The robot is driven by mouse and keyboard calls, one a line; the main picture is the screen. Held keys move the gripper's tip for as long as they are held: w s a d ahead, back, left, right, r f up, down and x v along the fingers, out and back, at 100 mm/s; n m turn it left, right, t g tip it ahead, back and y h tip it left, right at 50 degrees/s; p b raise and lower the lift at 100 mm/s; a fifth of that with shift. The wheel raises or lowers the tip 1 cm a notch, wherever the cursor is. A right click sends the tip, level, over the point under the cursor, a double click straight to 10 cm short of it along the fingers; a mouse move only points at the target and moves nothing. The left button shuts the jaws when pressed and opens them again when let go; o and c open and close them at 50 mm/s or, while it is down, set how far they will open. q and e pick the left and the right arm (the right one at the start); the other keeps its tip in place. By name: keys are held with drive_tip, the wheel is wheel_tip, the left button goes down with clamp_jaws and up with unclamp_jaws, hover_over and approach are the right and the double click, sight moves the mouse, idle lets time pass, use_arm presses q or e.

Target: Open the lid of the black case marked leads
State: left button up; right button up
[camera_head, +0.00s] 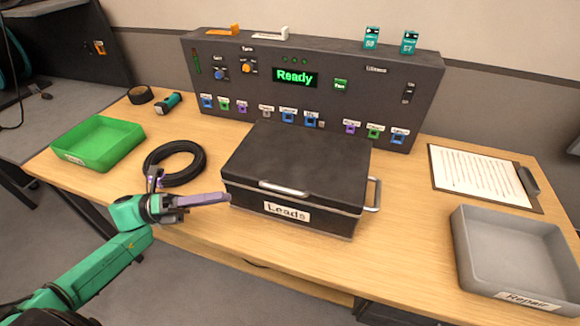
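The black case (330,222) marked Leads stands on the wooden table in front of the panel. Its lid (300,158) is down and looks closed. A silver bar handle (283,188) is on the front edge of the lid, above the white label, and another handle (375,195) is on the right side. My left gripper (207,199) is just left of the case's front left corner, with its purple finger pointing right at the case. I cannot tell whether it touches the case or how far apart its fingers are. My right gripper is out of view.
A black cable coil (195,165) lies behind my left gripper, and a green tray (82,150) is further left. The panel (425,90) reading Ready stands close behind the case. A clipboard (478,176) and a grey Repair tray (480,278) are at right.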

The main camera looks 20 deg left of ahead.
use_arm(q)
drive_tip(key=p, duration=0.2)
approach(280, 188)
drive_tip(key=d, duration=0.2)
drive_tip(key=x, duration=0.2)
drive_tip(key=p+x, duration=0.1)
drive_tip(key=x, duration=0.2)
drive_tip(key=p+x, duration=0.1)
drive_tip(key=x, duration=0.1)
drive_tip(key=shift+w, duration=0.45)
drive_tip(key=shift+d, duration=0.45)
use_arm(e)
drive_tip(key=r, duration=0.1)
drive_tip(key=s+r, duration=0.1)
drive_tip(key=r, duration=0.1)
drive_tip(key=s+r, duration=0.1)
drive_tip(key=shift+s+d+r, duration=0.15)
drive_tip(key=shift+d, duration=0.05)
use_arm(q)
drive_tip(key=shift+w, duration=0.1)
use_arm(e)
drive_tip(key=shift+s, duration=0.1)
use_arm(q)
clamp_jaws()
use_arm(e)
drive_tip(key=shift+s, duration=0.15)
